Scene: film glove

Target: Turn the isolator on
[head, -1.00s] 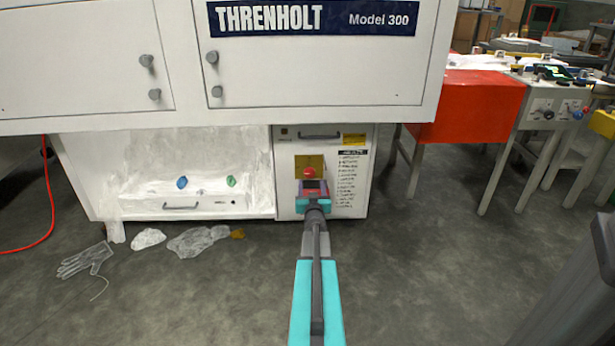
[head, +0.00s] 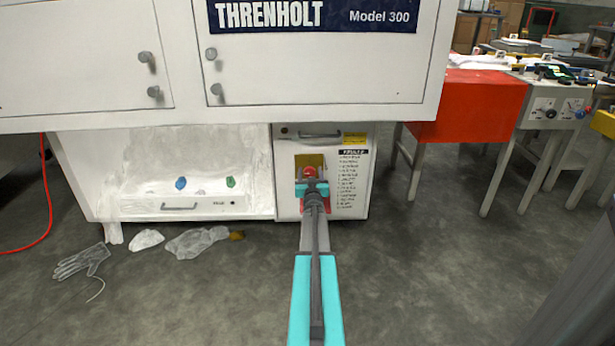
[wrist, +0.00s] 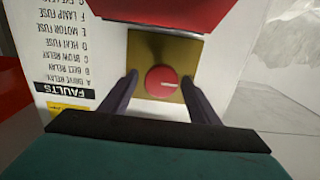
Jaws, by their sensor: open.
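The isolator is a round red knob (head: 309,171) on a yellow plate (head: 317,159) on the front of the white lower cabinet. The wrist view, which shows the cabinet lettering upside down, has the knob (wrist: 160,81) face-on with a short pale mark lying roughly level in the picture. The yellow plate (wrist: 152,46) shows around it. My gripper (wrist: 160,77) is open, one dark finger on each side of the knob in the picture, with gaps between. In the head view my gripper (head: 311,184) is just below the knob and hides the panel behind. I cannot tell whether the fingers reach the knob.
A red part (wrist: 165,12) sits beside the plate. A printed faults label (head: 352,180) is to the right. The Threnholt upper cabinet (head: 310,70) overhangs above. A glove (head: 82,262) and crumpled film (head: 195,241) lie on the floor at left. Floor at right is mostly clear.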

